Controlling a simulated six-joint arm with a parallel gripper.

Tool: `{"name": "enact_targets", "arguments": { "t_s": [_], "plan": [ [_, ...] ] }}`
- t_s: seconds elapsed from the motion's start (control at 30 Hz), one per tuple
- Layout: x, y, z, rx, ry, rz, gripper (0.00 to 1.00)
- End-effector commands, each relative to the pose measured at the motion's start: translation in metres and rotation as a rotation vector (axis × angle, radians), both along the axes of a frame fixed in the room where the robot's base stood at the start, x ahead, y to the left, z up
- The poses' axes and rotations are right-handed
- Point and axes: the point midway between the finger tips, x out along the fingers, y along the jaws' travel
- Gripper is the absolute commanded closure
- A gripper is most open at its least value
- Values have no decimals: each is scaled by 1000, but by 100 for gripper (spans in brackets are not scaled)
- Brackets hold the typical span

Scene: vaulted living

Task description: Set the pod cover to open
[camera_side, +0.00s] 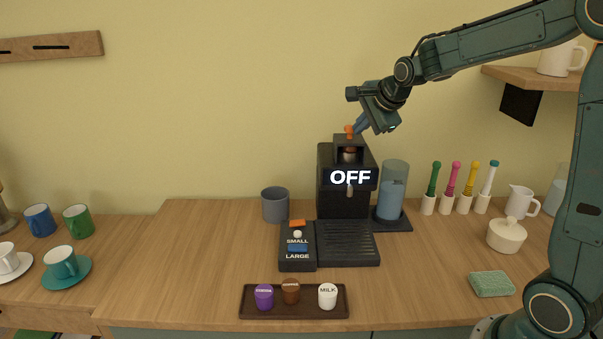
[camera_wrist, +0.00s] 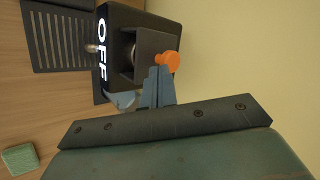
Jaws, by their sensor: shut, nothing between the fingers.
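The black coffee machine (camera_side: 328,190) stands on the counter against the wall, with "OFF" lit on its front. Its dark pod cover (camera_wrist: 157,42) is on top and carries an orange knob (camera_side: 349,130). The cover appears raised from the body, with a rounded opening (camera_wrist: 128,52) showing beside it; its exact angle is hard to tell. My gripper (camera_side: 359,124) is shut and empty, just right of the knob in the side view. In the wrist view its fingertips (camera_wrist: 158,70) are right by the orange knob (camera_wrist: 168,61); whether they touch is unclear.
A water tank (camera_side: 393,185) stands right of the machine and a grey mug (camera_side: 275,204) left. In front are a button panel (camera_side: 297,262), a drip tray (camera_side: 347,245) and a pod tray (camera_side: 295,314). Whisk-like tools (camera_side: 465,190) stand right. The air above is free.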

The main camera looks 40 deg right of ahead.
Motion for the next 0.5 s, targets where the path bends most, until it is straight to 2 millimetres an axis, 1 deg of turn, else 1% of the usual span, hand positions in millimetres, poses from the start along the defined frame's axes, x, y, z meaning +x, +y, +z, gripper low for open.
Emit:
{"name": "enact_targets", "arguments": {
  "t_s": [0.37, 0.5],
  "plan": [
    [1, -1, 0, 0, 1, 0, 100],
    [8, -8, 0, 1, 1, -2, 100]
  ]
}}
